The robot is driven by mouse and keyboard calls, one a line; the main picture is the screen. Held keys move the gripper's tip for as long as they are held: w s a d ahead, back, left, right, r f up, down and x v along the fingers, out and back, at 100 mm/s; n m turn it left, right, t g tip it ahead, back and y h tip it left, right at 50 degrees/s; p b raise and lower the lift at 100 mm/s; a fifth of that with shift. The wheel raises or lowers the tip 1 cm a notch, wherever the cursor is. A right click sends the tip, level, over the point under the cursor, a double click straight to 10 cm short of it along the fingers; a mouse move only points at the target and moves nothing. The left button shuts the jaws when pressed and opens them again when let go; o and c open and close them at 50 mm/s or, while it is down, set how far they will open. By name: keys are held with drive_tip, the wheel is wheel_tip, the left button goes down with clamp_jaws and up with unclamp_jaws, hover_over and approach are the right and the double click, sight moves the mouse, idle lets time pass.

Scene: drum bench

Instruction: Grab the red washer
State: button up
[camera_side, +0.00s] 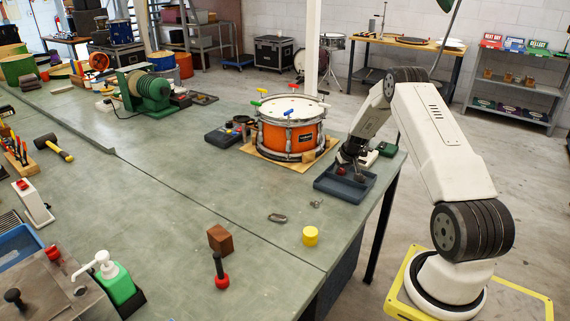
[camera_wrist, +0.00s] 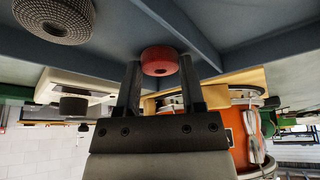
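The red washer (camera_wrist: 160,60) is a small thick ring with a dark centre, inside a compartment of the blue-grey tray (camera_wrist: 110,30). In the wrist view it sits between the two fingertips of my gripper (camera_wrist: 160,72), its sides lining up with the fingers' inner edges. I cannot tell whether the fingers press on it or only stand around it. In the side view my gripper (camera_side: 350,160) reaches down into the tray (camera_side: 343,192), and a small red spot, the washer (camera_side: 341,170), shows by the fingers.
A dark knurled round piece (camera_wrist: 53,18) lies in another tray compartment. An orange drum (camera_side: 291,135) on a wooden board stands close left of the tray. The tray is near the bench's right edge. A yellow cylinder (camera_side: 310,236) and brown block (camera_side: 220,239) stand nearer the front.

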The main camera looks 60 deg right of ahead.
sight(342, 170)
clamp_jaws()
drive_tip(key=shift+r, duration=0.15)
drive_tip(key=shift+r, duration=0.55)
wheel_tip(342, 170, up, 2)
drive_tip(key=s+a+r, duration=0.9)
drive_tip(key=s, duration=0.1)
drive_tip(key=shift+s+a+r, duration=0.2)
drive_tip(key=shift+s+r, duration=0.05)
drive_tip(key=shift+r, duration=0.05)
idle(0.5)
